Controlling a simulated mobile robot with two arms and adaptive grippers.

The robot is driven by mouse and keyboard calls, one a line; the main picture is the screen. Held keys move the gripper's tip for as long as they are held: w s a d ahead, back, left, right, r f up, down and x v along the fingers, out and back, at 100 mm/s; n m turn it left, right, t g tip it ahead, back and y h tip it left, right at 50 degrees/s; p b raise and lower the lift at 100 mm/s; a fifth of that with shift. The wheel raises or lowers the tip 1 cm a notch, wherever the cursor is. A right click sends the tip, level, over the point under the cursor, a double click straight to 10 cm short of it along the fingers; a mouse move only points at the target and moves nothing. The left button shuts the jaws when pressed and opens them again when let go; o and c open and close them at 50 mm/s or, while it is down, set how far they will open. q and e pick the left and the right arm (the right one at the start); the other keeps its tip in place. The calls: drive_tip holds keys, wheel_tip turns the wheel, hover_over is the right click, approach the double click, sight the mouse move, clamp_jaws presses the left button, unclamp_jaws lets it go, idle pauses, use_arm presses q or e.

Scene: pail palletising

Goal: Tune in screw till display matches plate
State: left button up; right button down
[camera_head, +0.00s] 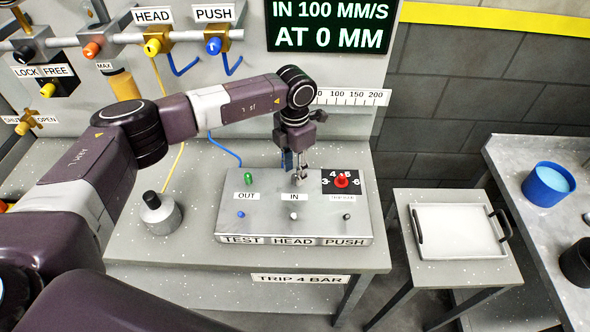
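The display (330,25) at the top reads "IN 100 MM/S AT 0 MM". A plate (301,279) on the table's front edge reads "TRIP 4 BAR". On the wall are a yellow knob (152,47) under the HEAD label and a blue knob (213,46) under PUSH. None of the knobs is labelled as the in screw. The grey control box (265,205) has a green OUT button (248,179) and an IN label (294,196). My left gripper (297,172) points down just above the IN label and hides the control there. Its finger opening is unclear. My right gripper is out of view.
A red dial (341,180) with numbers sits right of the gripper. A grey cylinder with a black knob (151,199) stands left of the box. A white tray (458,230) and a blue pail (548,184) are at the right. A ruler scale (352,97) hangs behind.

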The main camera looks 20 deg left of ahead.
use_arm(q)
drive_tip(key=shift+f, duration=1)
drive_tip(key=shift+c, duration=0.5)
clamp_jaws()
drive_tip(key=shift+n, duration=0.3)
